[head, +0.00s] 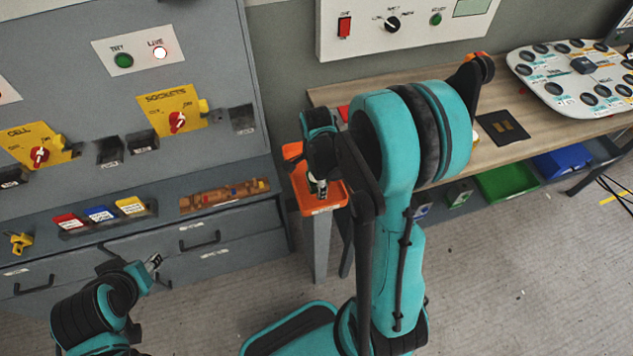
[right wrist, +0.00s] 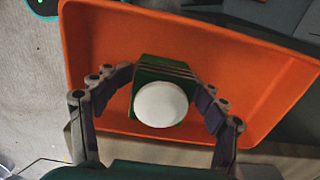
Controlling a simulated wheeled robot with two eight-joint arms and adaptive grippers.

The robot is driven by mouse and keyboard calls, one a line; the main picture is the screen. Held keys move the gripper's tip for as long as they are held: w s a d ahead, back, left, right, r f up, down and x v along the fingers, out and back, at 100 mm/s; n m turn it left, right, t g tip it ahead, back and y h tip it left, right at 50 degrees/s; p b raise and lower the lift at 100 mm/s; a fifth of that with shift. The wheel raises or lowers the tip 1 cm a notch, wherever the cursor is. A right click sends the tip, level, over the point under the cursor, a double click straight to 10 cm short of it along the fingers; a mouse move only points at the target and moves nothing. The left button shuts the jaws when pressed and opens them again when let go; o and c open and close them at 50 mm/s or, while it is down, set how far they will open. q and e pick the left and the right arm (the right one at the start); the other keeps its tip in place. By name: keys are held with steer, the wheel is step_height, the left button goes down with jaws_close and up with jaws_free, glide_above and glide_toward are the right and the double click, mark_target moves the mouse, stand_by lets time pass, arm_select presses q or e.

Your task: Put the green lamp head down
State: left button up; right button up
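The green lamp head (right wrist: 165,103), a green block with a white dome, shows in the right wrist view between the two fingers of my right gripper (right wrist: 163,85). The fingertips appear to press on its two sides. Behind it is the orange tray (right wrist: 95,40). In the head view my right gripper (head: 318,186) is over the orange tray (head: 334,197), and my arm hides much of that spot. Whether the lamp head touches the tray floor I cannot tell.
A wooden bench (head: 440,170) with a black mat (head: 503,127) and a white slotted board (head: 575,75) is at the right. Green (head: 507,180) and blue (head: 562,161) bins sit under it. A grey cabinet (head: 200,240) with drawers and switches fills the left.

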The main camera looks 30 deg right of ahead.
stand_by(0.4)
steer(key=shift+w+r+p, duration=0.1)
steer(key=shift+r+p, duration=0.5)
step_height(320, 180, up, 11)
steer(key=p, duration=0.4)
steer(key=shift+r, duration=0.45)
steer(key=shift+a+r, duration=0.15)
steer(key=shift+r, duration=0.15)
steer(key=s+a+r+n+t, duration=0.3)
steer(key=s+a+n, duration=0.1)
steer(key=n, duration=0.6)
steer(key=s+a+r+n+t, duration=0.4)
steer(key=a+n, duration=0.1)
steer(key=n, duration=0.5)
steer(key=shift+a+n, duration=0.3)
